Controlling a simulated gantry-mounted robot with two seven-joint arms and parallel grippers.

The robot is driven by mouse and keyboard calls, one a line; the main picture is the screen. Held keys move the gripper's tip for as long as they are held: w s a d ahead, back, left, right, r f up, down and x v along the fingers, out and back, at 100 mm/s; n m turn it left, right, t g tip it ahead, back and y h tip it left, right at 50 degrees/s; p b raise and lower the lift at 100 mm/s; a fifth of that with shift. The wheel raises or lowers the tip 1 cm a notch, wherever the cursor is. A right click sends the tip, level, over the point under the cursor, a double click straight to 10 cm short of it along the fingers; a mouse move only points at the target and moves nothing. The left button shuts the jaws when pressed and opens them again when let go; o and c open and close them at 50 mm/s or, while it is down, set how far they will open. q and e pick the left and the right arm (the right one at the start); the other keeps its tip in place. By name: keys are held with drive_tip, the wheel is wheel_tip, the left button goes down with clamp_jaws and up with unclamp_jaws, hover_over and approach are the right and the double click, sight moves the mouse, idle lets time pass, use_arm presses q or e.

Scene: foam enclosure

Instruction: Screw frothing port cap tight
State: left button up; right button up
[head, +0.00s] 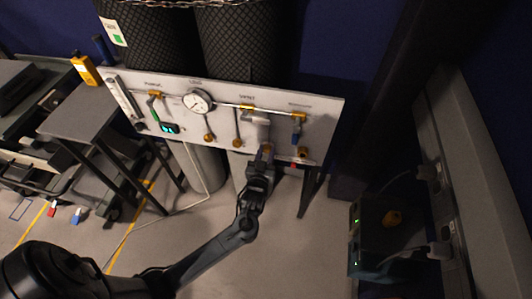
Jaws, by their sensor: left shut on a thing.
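A pale panel (180,118) carries a row of brass valves and ports in front of two dark cylinders. My left gripper (266,150) is at the panel's lower edge, right of centre. It is shut on a small brass cap (267,149), mostly hidden by the fingers. I cannot tell how far the cap is on its port or whether it is tilted. A brass port fitting (303,152) sits to the right of the gripper. Two more brass fittings, one at left (208,138) and one nearer the middle (237,143), sit to its left. My right gripper is not in view.
A round gauge (198,101) and a blue-handled valve (296,133) are on the panel. A grey table (85,115) stands at left. A dark box (380,235) with green lights stands at right. Grey floor is open below the panel.

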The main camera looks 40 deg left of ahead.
use_arm(q)
drive_tip(key=shift+r+m+p, duration=0.25)
drive_tip(key=shift+m+p, duration=0.95)
drive_tip(key=shift+p, duration=0.5)
drive_tip(key=shift+c, duration=0.2)
drive_tip(key=shift+m+p, duration=0.9)
drive_tip(key=shift+p, duration=0.1)
drive_tip(key=shift+f+m+p, duration=0.15)
drive_tip(key=shift+m+p, duration=0.45)
drive_tip(key=shift+m, duration=0.3)
drive_tip(key=shift+f, duration=0.1)
drive_tip(key=o, duration=1.1)
drive_tip(key=shift+c, duration=0.2)
